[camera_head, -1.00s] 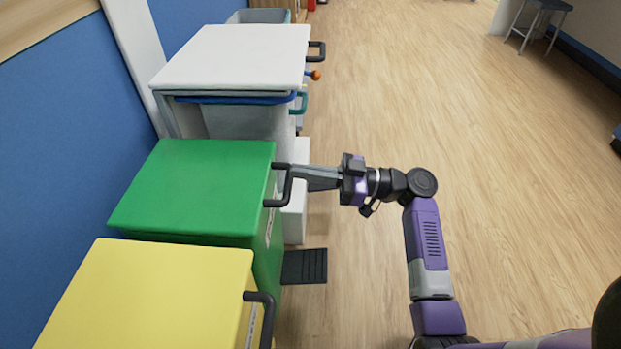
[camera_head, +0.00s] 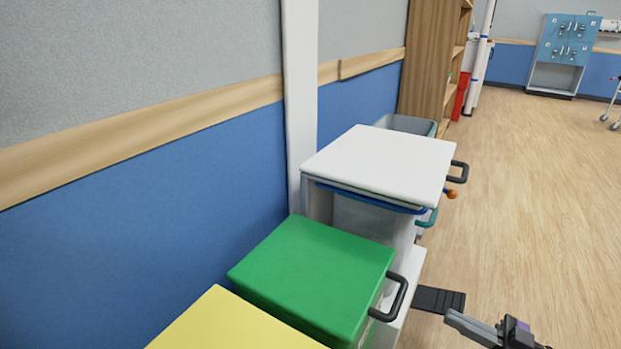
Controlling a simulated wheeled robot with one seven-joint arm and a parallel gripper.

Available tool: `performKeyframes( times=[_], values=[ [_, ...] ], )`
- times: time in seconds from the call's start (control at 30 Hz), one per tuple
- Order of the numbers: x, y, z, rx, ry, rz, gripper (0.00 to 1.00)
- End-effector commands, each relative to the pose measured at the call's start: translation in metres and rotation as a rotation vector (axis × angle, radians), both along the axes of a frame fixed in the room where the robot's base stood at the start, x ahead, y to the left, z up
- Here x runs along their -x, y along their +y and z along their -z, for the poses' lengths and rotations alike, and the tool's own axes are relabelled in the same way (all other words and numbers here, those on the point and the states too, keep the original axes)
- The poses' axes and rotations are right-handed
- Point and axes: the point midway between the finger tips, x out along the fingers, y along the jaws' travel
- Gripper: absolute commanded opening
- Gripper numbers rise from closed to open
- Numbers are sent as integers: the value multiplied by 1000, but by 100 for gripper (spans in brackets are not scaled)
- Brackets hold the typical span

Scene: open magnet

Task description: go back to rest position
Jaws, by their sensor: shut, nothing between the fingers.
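My gripper (camera_head: 468,325) shows at the bottom edge of the head view, right of the green bin. Its fingers are shut with nothing between them and point left. Only its front part is in view; the rest of my arm is cut off below the frame. A gap of floor shows between the fingertips and the black handle of the green bin.
A green-lidded bin (camera_head: 315,275), a yellow lid (camera_head: 228,325) and a white-lidded bin (camera_head: 385,165) stand along the blue wall. A black pedal (camera_head: 438,299) lies near the fingertips. A wooden shelf (camera_head: 428,60) stands behind. Open floor (camera_head: 540,190) lies to the right.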

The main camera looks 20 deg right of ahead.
Motion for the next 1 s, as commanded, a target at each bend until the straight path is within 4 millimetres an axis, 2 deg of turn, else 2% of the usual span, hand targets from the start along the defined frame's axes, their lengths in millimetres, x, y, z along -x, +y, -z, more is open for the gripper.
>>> performKeyframes(
  times=[0.1,0.17,0.3,0.4,0.5,0.6,0.73,0.87,1.0],
  values=[
    [-2,-2,0,-33,23,5,0],
    [-9,-12,2,-84,68,43,0],
    [-35,-54,15,-182,246,241,0],
    [-41,-74,44,-251,391,422,0],
    [-36,-78,78,-300,512,600,0],
    [-20,-71,107,-319,591,773,0],
    [9,-52,122,-301,611,949,0],
    [38,-22,115,-253,569,1051,0],
    [69,18,90,-191,488,1087,0]
  ],
)
